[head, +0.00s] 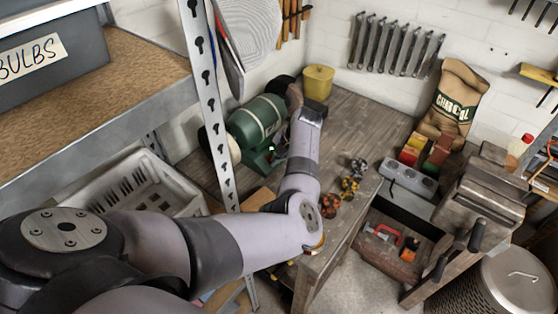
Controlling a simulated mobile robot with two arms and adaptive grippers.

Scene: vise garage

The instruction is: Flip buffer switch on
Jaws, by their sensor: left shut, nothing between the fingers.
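The green buffer (257,122) stands on the wooden workbench (362,112), against the back left. Pale and dark round parts show at its two ends. A small pale spot shows low on its front, but I cannot tell whether this is the switch or how it is set. My left arm reaches in from the left and bends up over the bench. My left gripper (314,107) is at the buffer's right end, beside its wheel. It looks shut and empty, though its fingertips are hard to make out. I cannot tell whether it touches the buffer. My right gripper is out of view.
Small coloured items (349,186) lie near the bench's front edge. A perforated shelf post (210,90) rises left of the buffer.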

